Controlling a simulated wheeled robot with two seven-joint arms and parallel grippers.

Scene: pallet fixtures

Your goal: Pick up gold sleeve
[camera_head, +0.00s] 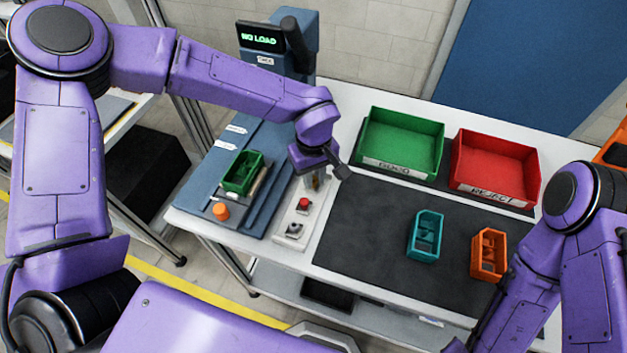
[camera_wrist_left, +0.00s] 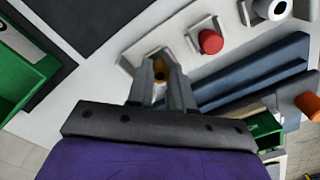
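The gold sleeve (camera_wrist_left: 159,69) is a small yellow-brown piece in the left wrist view, at the pale fixture block and between my left fingertips. My left gripper (camera_wrist_left: 161,80) points down at it, with one finger on each side. The fingers are apart by about the sleeve's width; whether they press on it I cannot tell. In the head view my left gripper (camera_head: 315,182) is low over the back end of the pale fixture strip, and its fingers largely hide the sleeve. My right arm comes in at the right; its fingers are not visible.
Green (camera_head: 403,146) and red (camera_head: 495,168) trays stand behind the dark mat (camera_head: 370,225). Teal (camera_head: 426,236) and orange (camera_head: 489,254) bins sit on the mat, whose left part is clear.

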